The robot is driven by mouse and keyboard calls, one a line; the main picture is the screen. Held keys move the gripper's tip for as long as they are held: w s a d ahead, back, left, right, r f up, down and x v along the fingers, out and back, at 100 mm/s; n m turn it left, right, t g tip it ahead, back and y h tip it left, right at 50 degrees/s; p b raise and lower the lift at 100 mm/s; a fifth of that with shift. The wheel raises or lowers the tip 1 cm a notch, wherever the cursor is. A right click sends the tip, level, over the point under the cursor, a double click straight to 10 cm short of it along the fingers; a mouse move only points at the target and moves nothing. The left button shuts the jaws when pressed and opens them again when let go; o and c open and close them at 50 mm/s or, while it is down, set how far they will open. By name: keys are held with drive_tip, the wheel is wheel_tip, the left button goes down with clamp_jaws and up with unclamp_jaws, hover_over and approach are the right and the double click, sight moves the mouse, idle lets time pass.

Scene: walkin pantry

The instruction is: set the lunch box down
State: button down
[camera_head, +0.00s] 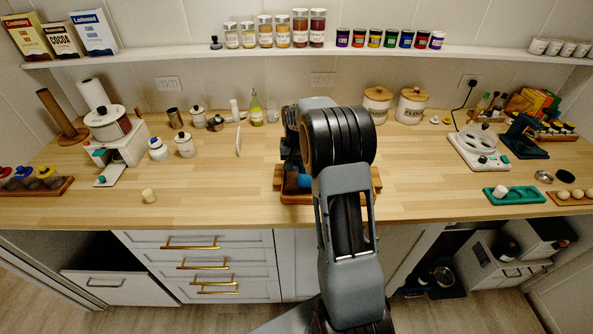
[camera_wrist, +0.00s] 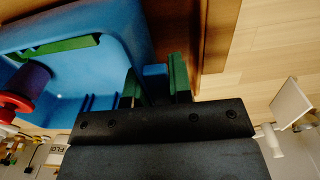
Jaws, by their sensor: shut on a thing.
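The lunch box (camera_wrist: 112,58) is a blue open box, filling the upper left of the wrist view. A green piece (camera_wrist: 55,48) and a red and purple item (camera_wrist: 28,85) show inside it. My gripper (camera_wrist: 154,82) is shut on its wall, with a green finger pad on each side of the blue edge. In the head view a little of the lunch box shows (camera_head: 304,181) beside my arm, over a wooden tray (camera_head: 292,199) near the counter's front edge. My arm hides most of both. I cannot tell whether the box touches the tray.
Two lidded canisters (camera_head: 377,104) stand behind my arm. A white upright plate (camera_head: 239,141) stands behind and left. A green holder (camera_head: 514,193) is at the right.

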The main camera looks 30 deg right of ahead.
drive_tip(key=shift+f, duration=1.5)
drive_tip(key=c, duration=1)
unclamp_jaws()
drive_tip(key=shift+c, duration=0.2)
wheel_tip(320, 180, up, 11)
drive_tip(key=shift+a+f+b, duration=0.1)
drive_tip(key=shift+b, duration=0.25)
drive_tip(key=s+a+r+n+t, duration=0.25)
drive_tip(key=s+a+r, duration=0.35)
drive_tip(key=s+a, duration=0.4)
drive_tip(key=s+a+f+n+t, duration=0.1)
drive_tip(key=s+a, duration=0.1)
drive_tip(key=s, duration=0.4)
drive_tip(key=s+a+f+n, duration=0.1)
drive_tip(key=s+a+n, duration=0.1)
drive_tip(key=s, duration=0.5)
drive_tip(key=shift+f+t, duration=0.35)
drive_tip(key=shift+f, duration=0.05)
